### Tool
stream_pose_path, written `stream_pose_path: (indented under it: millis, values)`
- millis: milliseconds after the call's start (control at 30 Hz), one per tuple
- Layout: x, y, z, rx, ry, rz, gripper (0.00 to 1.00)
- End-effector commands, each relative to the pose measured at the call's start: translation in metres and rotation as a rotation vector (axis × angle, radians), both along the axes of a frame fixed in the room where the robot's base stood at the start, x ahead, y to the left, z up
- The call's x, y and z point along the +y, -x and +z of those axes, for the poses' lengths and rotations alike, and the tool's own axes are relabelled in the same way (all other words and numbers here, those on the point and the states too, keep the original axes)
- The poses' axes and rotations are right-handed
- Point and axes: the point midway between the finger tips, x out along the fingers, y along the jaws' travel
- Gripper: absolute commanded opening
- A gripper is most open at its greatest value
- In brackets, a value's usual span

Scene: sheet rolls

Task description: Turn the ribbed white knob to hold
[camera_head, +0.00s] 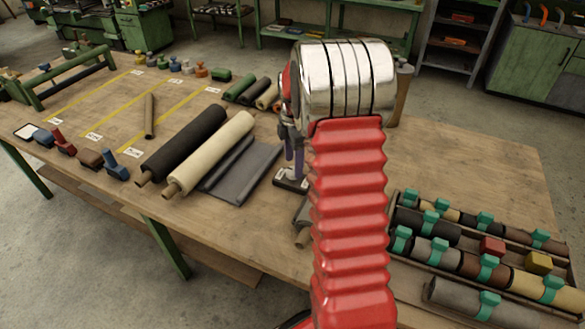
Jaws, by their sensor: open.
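My red ribbed arm with its silver joint rises through the middle of the head camera view. My gripper (293,165) shows only partly at the left of the silver joint, pointing down with its fingers apart. Just under it on the table is a small dark block with a pale top (290,180). I cannot make out a ribbed white knob; it may be hidden by the gripper or the arm. I cannot tell whether the fingers touch the block.
The wooden table (450,155) holds a black roll (185,143), a cream roll (210,152) and a dark sheet (245,170) left of my gripper. A rack of banded rolls (400,262) stands at right. The table is bare at the right rear.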

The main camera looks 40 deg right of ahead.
Motion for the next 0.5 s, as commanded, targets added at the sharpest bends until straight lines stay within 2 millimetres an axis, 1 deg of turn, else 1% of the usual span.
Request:
stream_pose_path:
  millis: [33,200,333,500]
  values:
    - [0.0,0.001,-0.008,0.003,-0.002,0.0,0.55]
    - [0.0,0.0,-0.024,0.001,0.0,0.0,0.55]
    - [0.0,0.0,-0.029,0.0,0.0,-0.001,0.55]
    - [0.0,0.0,-0.029,0.0,0.0,-0.001,0.55]
